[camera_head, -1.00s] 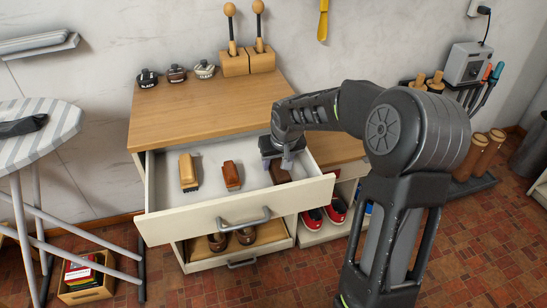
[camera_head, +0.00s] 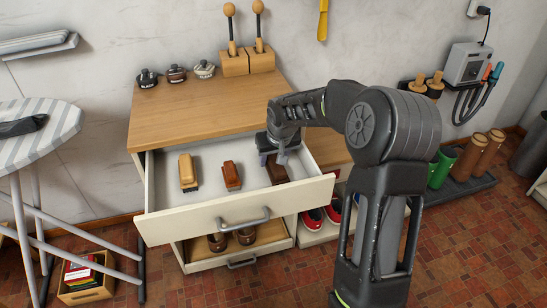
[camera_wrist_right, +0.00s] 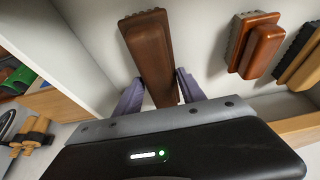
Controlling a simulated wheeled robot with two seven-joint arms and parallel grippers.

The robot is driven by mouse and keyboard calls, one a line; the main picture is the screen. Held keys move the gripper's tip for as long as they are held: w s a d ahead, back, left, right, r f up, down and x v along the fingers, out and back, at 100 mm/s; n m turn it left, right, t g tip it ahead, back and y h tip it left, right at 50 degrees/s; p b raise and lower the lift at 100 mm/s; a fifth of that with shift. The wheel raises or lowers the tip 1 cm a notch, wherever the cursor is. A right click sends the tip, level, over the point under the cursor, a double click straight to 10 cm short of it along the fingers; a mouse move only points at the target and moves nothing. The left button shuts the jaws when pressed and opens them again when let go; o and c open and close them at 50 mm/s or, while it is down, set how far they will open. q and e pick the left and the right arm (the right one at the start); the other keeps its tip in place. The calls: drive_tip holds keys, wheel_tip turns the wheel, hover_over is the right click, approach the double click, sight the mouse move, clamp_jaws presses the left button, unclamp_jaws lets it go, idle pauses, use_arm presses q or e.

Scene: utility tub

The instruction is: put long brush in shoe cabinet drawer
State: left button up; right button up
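The long dark brown brush (camera_head: 277,173) lies in the open top drawer (camera_head: 200,217) of the shoe cabinet, at the right side. In the right wrist view the brush (camera_wrist_right: 150,55) lies along the drawer floor, bristles facing down. My right gripper (camera_head: 274,158) is just over the brush's back end, inside the drawer. In the right wrist view its two fingers (camera_wrist_right: 160,92) stand apart on either side of the brush, with narrow gaps. The head view partly hides the brush behind the gripper. My left gripper is not in view.
A tan brush (camera_head: 188,171) and a smaller red-brown brush (camera_head: 231,176) lie in the drawer to the left. Polish tins and two brushes in wooden holders stand on the cabinet top (camera_head: 200,110). A lower drawer with brown shoes (camera_head: 230,240) is open beneath.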

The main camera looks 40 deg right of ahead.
drive_tip(key=o, duration=0.4)
drive_tip(key=shift+r, duration=0.5)
drive_tip(key=p+v, duration=0.1)
drive_tip(key=v, duration=1)
drive_tip(key=shift+s+a+r, duration=0.15)
